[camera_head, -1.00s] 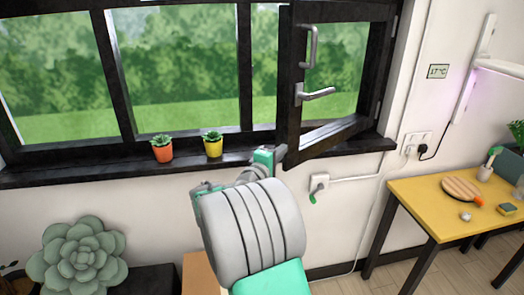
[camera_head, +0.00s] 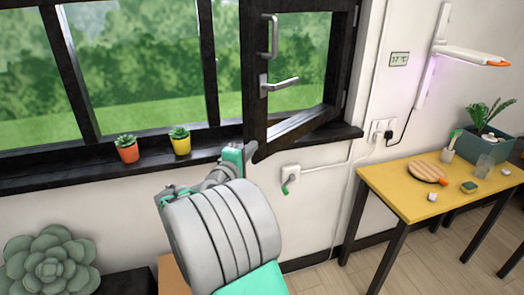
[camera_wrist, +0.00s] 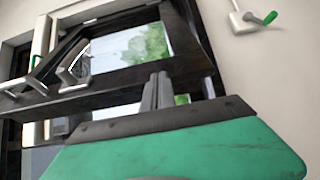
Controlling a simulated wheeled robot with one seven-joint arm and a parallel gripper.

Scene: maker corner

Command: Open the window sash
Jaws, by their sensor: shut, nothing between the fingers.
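The window sash (camera_head: 255,62) has a dark frame around a glass pane and stands ajar, its left edge swung into the room and its right side at the window frame. It has a grey lever handle (camera_head: 280,85) and a grey pull bar (camera_head: 270,36) above it. My gripper (camera_head: 251,149) is shut and empty at the sash's lower left corner. In the wrist view, its closed fingers (camera_wrist: 158,92) stand in front of the sash's dark rail (camera_wrist: 120,75). I cannot tell whether they touch it. The handle also shows there (camera_wrist: 74,68).
An orange pot (camera_head: 128,153) and a yellow pot (camera_head: 180,145) stand on the dark sill (camera_head: 60,175), left of my gripper. A yellow table (camera_head: 405,200) with several items stands at the right.

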